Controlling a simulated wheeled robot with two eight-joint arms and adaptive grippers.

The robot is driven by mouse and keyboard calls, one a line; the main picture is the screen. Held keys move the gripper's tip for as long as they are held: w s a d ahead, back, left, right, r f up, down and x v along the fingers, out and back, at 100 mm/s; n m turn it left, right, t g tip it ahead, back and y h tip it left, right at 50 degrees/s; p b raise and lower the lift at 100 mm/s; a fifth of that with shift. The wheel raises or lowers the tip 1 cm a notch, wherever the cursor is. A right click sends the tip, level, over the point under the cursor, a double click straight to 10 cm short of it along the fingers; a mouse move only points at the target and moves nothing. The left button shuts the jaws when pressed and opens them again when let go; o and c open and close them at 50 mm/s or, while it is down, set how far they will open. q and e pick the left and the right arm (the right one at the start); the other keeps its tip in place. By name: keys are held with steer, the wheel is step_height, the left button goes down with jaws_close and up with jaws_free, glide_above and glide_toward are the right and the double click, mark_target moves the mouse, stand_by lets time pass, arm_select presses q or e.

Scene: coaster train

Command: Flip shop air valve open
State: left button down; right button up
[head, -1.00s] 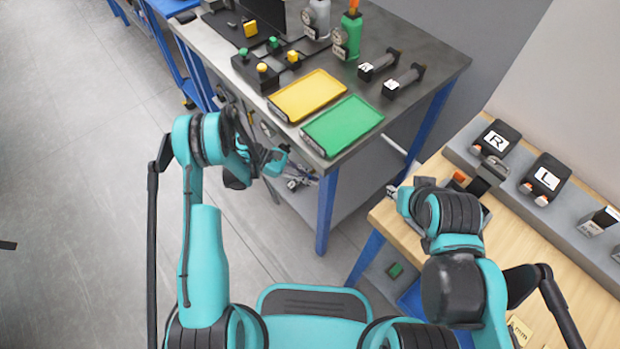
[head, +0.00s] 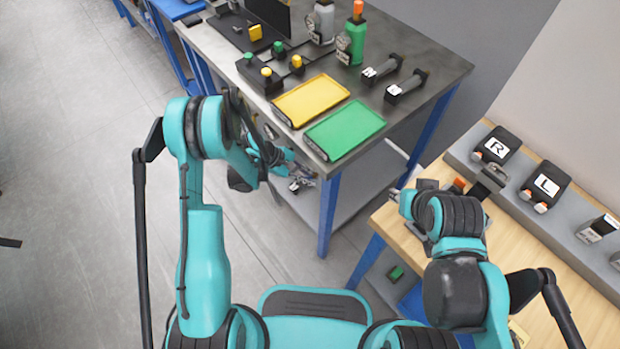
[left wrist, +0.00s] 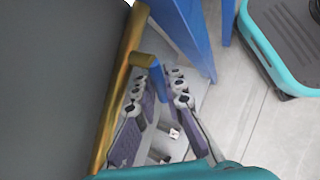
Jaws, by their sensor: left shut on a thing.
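The shop air valve shows in the left wrist view as a blue lever (left wrist: 157,80) bent out from a brass-coloured pipe (left wrist: 118,100) along a dark grey panel. My left gripper (left wrist: 158,108) has its purple-padded fingers on either side of the lever and is shut on it. In the head view my left gripper (head: 300,183) is low beside the front of the metal workbench (head: 405,125), and the lever cannot be made out there. My right gripper (head: 397,192) is over the wooden table at the right, its fingers too small to judge.
The workbench holds a yellow tray (head: 311,100), a green tray (head: 345,130), a green bottle (head: 357,45) and button boxes. A blue bench leg (head: 328,212) stands close to my left gripper. The wooden table (head: 540,255) carries pads marked R and L.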

stand_by(0.4)
arm_select(q)
steer(key=c, duration=1.9)
jaws_free()
steer(key=shift+o, duration=0.2)
steer(key=shift+a+r, duration=0.1)
steer(key=v, duration=1.1)
steer(key=shift+r, duration=0.45)
steer(key=shift+s+a, duration=0.1)
steer(key=shift+s, duration=0.05)
